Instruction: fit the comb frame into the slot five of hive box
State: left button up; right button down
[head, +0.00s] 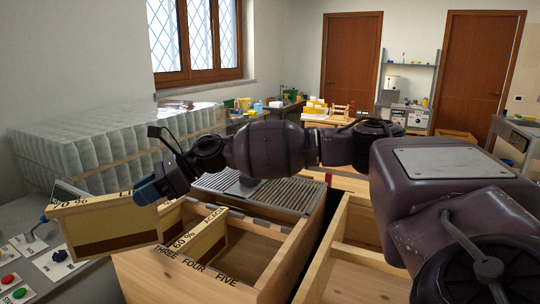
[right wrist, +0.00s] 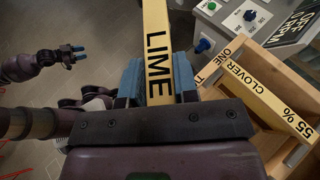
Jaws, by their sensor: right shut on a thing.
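The comb frame (head: 108,226), marked LIME and 70 %, hangs from my right gripper (head: 150,188) at the left of the head view, tilted, left of the hive box. Its LIME top bar (right wrist: 158,60) lies between the blue fingers in the right wrist view. The hive box (head: 148,278) is wooden, with THREE, FOUR and FIVE lettered on its near rim. The space by FIVE looks empty. An ACACIA 60 % frame (head: 208,238) sits near THREE and FOUR; its exact slot is unclear. My left gripper (right wrist: 73,54) shows small in the right wrist view, apart from the frame.
A CLOVER 55 % frame (right wrist: 257,92) sits in the box by ONE and TWO. A control panel (head: 52,262) with buttons lies left of the box. A second wooden box (head: 345,280) stands to the right. Stacked clear jars (head: 85,150) stand behind left.

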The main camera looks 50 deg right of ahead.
jog(key=s+d+r+n+g, duration=0.1)
jog(key=s+d+n+g, duration=0.1)
jog(key=d, duration=0.6)
jog(key=s+d+r+n+g, duration=0.2)
jog(key=s+d+n+g, duration=0.1)
jog(key=s+d, duration=0.4)
jog(key=s+d+r+n+g+b, duration=0.1)
jog(key=s+d+r+n+g, duration=0.1)
jog(key=d, duration=0.7)
jog(key=s+g, duration=0.1)
jog(key=s, duration=0.1)
jog(key=shift+s+d+r+n+g+y, duration=0.25)
jog(key=shift+s+n+g+y, duration=0.05)
jog(key=shift+g, duration=0.1)
notch_tip(320, 180, down, 6)
jog(key=b, duration=0.3)
jog(key=shift+d+r+b, duration=0.1)
jog(key=shift+b, duration=0.2)
jog(key=shift+b, duration=0.3)
dwell(0.8)
